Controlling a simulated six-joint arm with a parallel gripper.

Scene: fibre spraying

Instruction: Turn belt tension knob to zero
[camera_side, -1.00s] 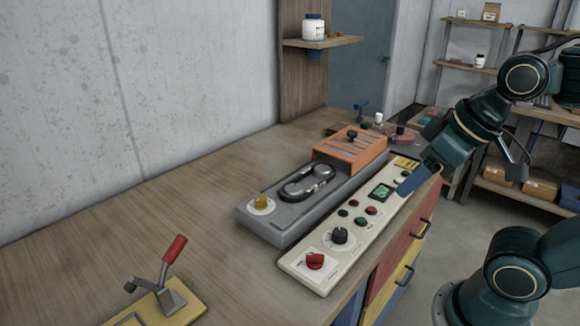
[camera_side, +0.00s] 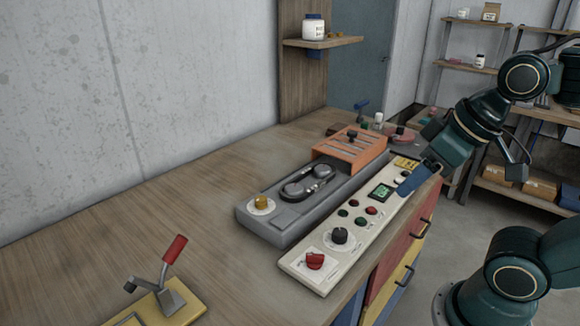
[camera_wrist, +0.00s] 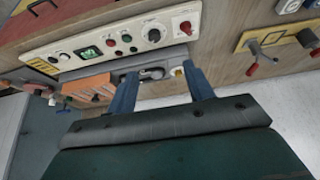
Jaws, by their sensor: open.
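The pale control panel (camera_side: 322,266) lies along the bench's front edge. It carries a black dial (camera_side: 339,236) on a round white scale, also in the wrist view (camera_wrist: 154,35), and a red knob (camera_side: 315,261), also in the wrist view (camera_wrist: 185,28). A yellow knob (camera_side: 262,202) on a white disc sits on the grey belt unit (camera_side: 284,222). The labels are too small to read, so I cannot tell which knob sets belt tension. My gripper (camera_side: 408,188) is over the panel's far end, apart from these knobs. Its blue fingers are spread and empty in the wrist view (camera_wrist: 160,78).
A green screen (camera_side: 381,191) and several buttons sit between the dial and my gripper. An orange slotted cover (camera_side: 350,150) stands over the belt unit's far end. A red-handled lever (camera_side: 174,249) stands at the near left.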

